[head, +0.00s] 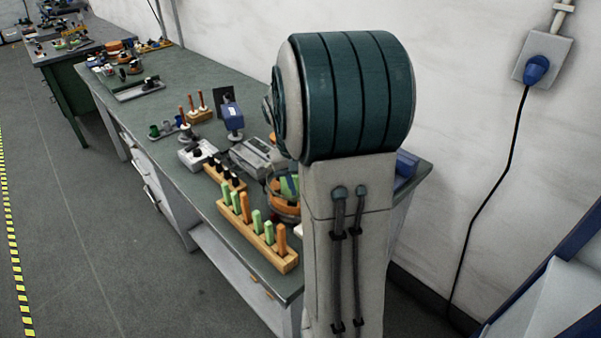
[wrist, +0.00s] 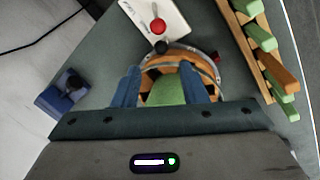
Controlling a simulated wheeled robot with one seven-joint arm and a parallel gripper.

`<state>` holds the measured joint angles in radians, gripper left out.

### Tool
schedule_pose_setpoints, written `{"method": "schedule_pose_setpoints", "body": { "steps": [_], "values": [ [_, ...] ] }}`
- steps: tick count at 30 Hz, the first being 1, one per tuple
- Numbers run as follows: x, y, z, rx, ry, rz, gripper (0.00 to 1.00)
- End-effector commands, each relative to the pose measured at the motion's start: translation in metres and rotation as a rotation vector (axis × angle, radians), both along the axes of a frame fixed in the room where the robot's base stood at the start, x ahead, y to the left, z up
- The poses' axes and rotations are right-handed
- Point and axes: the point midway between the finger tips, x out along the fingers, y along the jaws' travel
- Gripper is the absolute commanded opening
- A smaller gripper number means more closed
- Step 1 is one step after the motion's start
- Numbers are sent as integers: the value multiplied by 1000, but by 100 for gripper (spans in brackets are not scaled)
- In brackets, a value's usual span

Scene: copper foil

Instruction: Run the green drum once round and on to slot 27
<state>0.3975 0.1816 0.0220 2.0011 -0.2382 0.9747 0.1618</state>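The green drum (wrist: 168,92) shows in the wrist view as a green part within a round orange body with a metal rim (wrist: 181,54). In the head view its green part (head: 289,186) shows above the orange body, partly hidden by my arm. My gripper (wrist: 164,76) has its two blue fingers spread on either side of the green part. Orange shows between the green and the fingers, so they look clear of it. The drum's lower part is hidden by the gripper body. I cannot make out any slot numbers.
A white plate (wrist: 136,10) with a red knob (wrist: 157,26) and a black knob lies beyond the drum. A wooden rack (head: 286,262) of green and orange pegs stands beside it. A blue device (wrist: 69,92) is at the left in the wrist view. Several tools crowd the bench.

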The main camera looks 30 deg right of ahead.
Motion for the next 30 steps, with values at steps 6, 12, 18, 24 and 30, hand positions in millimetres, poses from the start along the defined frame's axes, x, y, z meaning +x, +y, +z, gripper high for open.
{"method": "schedule_pose_setpoints", "body": {
  "steps": [6, 12, 18, 24, 30],
  "values": [
    [3, 5, 32, -1, -3, 1, 39],
    [3, 7, 40, 0, 0, 0, 39],
    [3, 7, 40, 0, 1, 0, 39],
    [6, 9, 37, 0, 8, 94, 0],
    [22, 18, 28, -11, 42, 491, 0]
  ]
}}
